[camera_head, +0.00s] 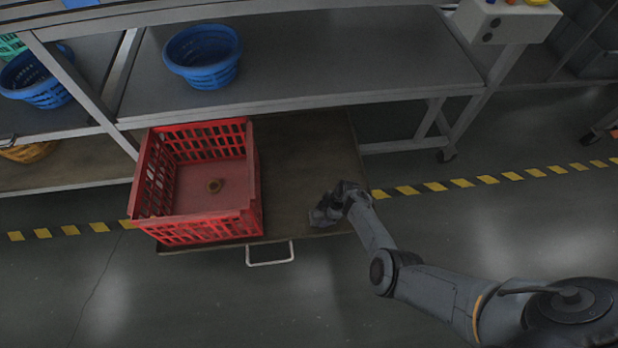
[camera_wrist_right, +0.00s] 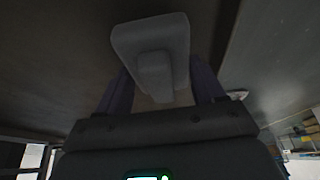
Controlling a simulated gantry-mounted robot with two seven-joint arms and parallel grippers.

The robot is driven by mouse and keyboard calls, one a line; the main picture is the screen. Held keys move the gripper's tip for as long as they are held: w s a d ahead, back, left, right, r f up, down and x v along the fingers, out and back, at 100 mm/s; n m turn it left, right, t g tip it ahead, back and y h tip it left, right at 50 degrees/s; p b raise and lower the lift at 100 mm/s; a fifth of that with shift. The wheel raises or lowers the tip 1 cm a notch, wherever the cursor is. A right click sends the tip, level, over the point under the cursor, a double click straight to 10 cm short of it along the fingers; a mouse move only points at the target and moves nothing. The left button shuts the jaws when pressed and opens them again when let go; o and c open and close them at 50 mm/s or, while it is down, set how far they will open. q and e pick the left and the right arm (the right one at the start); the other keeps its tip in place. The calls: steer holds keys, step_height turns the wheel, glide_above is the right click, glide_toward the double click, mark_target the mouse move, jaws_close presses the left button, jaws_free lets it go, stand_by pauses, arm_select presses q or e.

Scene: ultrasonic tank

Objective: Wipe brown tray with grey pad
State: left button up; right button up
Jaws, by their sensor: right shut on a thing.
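The brown tray (camera_head: 300,165) is a flat brown board that sticks out from under the grey shelf bench, with a white handle (camera_head: 270,262) at its front edge. My right gripper (camera_head: 338,200) is over the tray's front right corner. In the right wrist view it is shut on the grey pad (camera_wrist_right: 150,35), with the pad's stem between the two fingers. The pad (camera_head: 321,215) is small and partly hidden in the head view. I cannot tell whether it touches the tray. My left gripper is not in view.
A blue basket (camera_head: 204,60) sits on the shelf above. The tray right of the crate is bare. Yellow and black tape (camera_head: 450,184) marks the floor.

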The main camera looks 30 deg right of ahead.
steer(key=r+p, duration=0.1)
steer(key=r, duration=0.1)
steer(key=w+r+p, duration=0.1)
steer(key=r+p, duration=0.1)
steer(key=shift+w+d+r, duration=0.1)
steer(key=shift+d+r, duration=0.1)
steer(key=shift+r, duration=0.2)
steer(key=shift+r+p, duration=0.3)
steer(key=shift+r, duration=0.05)
steer(key=shift+s+a+r+p, duration=0.15)
steer(key=shift+s+r+p, duration=0.2)
steer(key=shift+r+p, duration=0.55)
steer(key=shift+r, duration=0.1)
steer(key=shift+w, duration=0.2)
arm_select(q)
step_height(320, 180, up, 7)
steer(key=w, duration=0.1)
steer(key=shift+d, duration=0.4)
arm_select(e)
steer(key=shift+s, duration=0.15)
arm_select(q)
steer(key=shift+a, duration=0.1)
